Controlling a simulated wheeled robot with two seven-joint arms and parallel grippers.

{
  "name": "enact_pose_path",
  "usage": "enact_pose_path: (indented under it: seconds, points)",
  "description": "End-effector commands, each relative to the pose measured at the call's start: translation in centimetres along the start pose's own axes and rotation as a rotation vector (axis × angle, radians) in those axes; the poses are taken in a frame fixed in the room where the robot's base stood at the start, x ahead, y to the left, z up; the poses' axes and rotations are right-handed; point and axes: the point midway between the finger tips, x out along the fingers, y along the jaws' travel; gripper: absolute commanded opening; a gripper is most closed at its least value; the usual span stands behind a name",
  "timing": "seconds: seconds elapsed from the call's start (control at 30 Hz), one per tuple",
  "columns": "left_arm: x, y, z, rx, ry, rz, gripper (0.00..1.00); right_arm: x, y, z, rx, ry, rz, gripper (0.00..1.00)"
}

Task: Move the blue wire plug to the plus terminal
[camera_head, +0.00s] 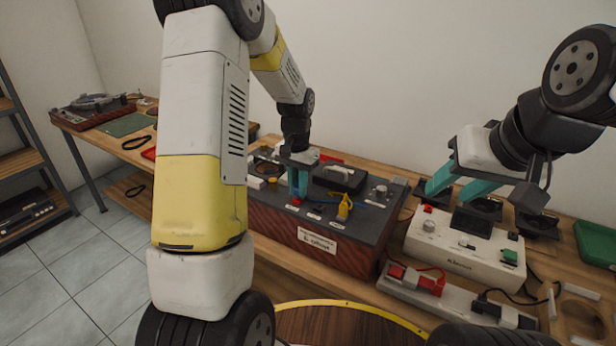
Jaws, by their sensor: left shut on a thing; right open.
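The hi-fi unit (330,252), a dark-topped box with reddish wooden sides and a white front label, stands on the wooden bench. My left gripper (298,190) points down at its top panel, its teal fingers shut on the blue wire plug, which is mostly hidden between them. A red terminal (296,202) shows right by the fingertips, and small white labels lie along the panel. I cannot read which label marks plus. A yellow plug (344,207) stands to the right of the gripper. My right gripper (456,188) is open and empty, above the white device at the right.
The white device (462,250) with knobs stands right of the unit, with a power strip (440,293) and red plug in front. A green tray (597,244) is at the far right. A green mat (125,125) and turntable (93,107) lie at the left end.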

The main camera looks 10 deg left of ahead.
Motion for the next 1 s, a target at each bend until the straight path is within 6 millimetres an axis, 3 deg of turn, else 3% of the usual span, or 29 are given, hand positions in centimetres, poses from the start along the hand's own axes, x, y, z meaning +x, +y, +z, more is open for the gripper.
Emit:
enact_pose_path:
  seconds: [1.0]
  points:
    - [0.68,0.0,0.0,0.0,0.0,0.0,0.0,0.0,0.0,0.0,0.0,0.0,0.0,0.44]
